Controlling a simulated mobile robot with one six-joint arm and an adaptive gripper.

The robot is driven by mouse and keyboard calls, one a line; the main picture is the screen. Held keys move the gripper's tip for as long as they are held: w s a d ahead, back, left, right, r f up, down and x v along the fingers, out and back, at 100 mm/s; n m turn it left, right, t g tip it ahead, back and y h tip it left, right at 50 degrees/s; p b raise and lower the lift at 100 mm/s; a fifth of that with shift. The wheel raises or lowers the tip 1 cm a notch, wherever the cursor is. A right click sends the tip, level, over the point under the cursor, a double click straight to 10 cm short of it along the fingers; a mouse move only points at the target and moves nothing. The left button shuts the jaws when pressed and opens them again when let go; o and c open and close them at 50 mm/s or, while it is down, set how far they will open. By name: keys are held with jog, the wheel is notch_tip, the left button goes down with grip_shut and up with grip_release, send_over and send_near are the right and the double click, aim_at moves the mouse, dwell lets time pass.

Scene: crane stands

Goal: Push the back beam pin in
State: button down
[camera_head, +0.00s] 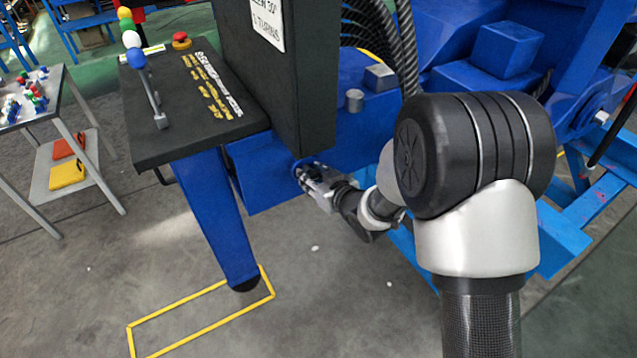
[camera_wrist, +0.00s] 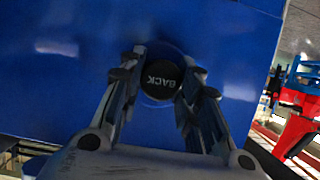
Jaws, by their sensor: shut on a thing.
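The back beam pin shows in the wrist view as a round black end marked "BACK" (camera_wrist: 161,79), set in a round collar on the blue beam face (camera_wrist: 225,45). My gripper (camera_wrist: 160,82) has one finger on each side of the pin, closed on it. In the head view my gripper (camera_head: 306,176) is at the lower side of the blue beam (camera_head: 262,178), under the black panel. The pin itself is hidden there by the fingers. How far the pin stands out of the beam cannot be told.
A black control console (camera_head: 190,100) with a lever and a red button stands to the left on a blue leg (camera_head: 218,220). A side table (camera_head: 45,100) with small parts is at the far left. Black hoses (camera_head: 405,45) hang above my arm.

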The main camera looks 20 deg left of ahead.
jog(key=shift+a+r, duration=0.1)
jog(key=c, duration=1.6)
grip_release()
jog(key=shift+w, duration=0.1)
jog(key=shift+o, duration=0.7)
jog(key=shift+a, duration=0.1)
jog(key=o, duration=0.3)
jog(key=v, duration=1.2)
